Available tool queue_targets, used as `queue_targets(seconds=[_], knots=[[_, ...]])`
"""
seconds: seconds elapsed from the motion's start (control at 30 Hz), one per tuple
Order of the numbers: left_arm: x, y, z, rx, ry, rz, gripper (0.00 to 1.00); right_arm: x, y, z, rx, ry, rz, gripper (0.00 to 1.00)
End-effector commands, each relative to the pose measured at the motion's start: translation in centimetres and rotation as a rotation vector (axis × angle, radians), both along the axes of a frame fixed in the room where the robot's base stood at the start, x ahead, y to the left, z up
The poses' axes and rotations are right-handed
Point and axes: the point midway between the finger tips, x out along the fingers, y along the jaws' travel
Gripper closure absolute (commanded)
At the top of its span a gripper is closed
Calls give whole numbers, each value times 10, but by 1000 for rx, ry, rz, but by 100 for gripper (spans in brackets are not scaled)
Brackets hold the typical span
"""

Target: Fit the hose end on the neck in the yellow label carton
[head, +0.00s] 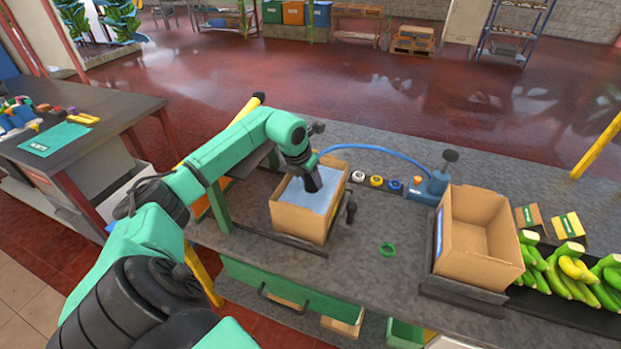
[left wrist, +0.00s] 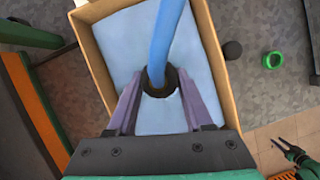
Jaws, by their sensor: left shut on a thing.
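The blue hose (head: 375,154) arches from the pump to my left gripper (head: 313,184). The gripper is over the open carton (head: 300,223) with a pale blue liner (head: 325,195). In the left wrist view my left gripper (left wrist: 159,98) is shut on the hose end (left wrist: 158,80), a dark collar around the blue hose (left wrist: 165,35). The liner also shows below it (left wrist: 120,65). The neck is hidden under the hose end; I cannot tell whether they touch. No yellow label shows on this carton. My right gripper (left wrist: 280,152) is low at the right, apparently open and empty.
The blue pump (head: 430,187) and an empty carton (head: 478,238) stand to the right on the grey bench. A green ring (head: 388,249) lies between the cartons. Coloured rings (head: 376,181) sit behind.

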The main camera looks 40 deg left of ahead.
Motion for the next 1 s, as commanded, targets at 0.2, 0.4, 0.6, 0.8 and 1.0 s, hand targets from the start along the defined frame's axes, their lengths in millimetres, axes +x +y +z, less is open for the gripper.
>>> queue_targets(seconds=[0.2,0.4,0.6,0.8,1.0], knots=[[0,0,-2,0,0,0,100,0,0,-2,0,0,0,55],[0,0,-5,0,0,0,100,0,0,-4,0,0,1,55],[0,0,-8,0,0,0,100,0,1,-7,1,0,1,55],[0,0,-11,0,0,0,100,0,1,-9,1,0,2,55],[0,0,-11,0,0,0,100,0,1,-10,1,1,2,55]])
